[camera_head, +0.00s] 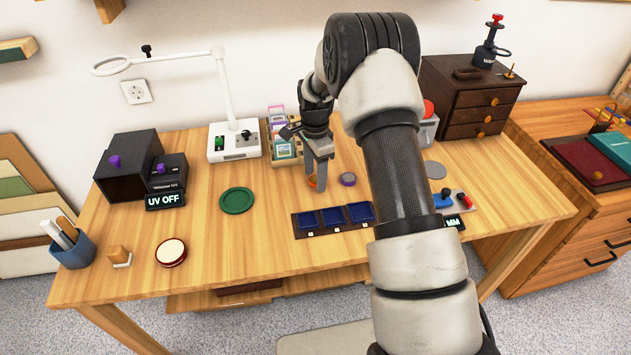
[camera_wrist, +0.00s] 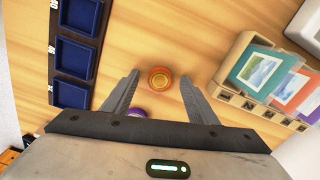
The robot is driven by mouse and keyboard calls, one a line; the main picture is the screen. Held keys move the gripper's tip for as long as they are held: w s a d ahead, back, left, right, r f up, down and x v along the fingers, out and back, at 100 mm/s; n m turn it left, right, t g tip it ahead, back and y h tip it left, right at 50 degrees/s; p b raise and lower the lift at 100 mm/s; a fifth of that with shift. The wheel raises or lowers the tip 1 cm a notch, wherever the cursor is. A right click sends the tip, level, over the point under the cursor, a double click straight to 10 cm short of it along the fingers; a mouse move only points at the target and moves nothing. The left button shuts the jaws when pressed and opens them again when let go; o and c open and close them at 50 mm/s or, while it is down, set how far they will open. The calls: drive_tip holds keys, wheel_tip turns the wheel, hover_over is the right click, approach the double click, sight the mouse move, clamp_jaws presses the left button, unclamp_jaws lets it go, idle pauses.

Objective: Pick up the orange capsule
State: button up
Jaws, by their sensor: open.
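The orange capsule (camera_wrist: 160,78) is a small round orange piece on the wooden table. In the wrist view it lies between and just beyond the fingertips of my gripper (camera_wrist: 157,88), with a gap on both sides. In the head view the orange capsule (camera_head: 313,182) shows low by the fingers, partly hidden by them. My gripper (camera_head: 318,180) points down at the table, open and empty.
A purple round piece (camera_head: 347,179) lies close by on the right. A tray with blue compartments (camera_head: 333,218) is in front. A holder with small framed prints (camera_head: 283,150) stands behind. A green disc (camera_head: 237,200) lies to the left, with bare table between.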

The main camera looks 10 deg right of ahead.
drive_tip(key=c, duration=1.1)
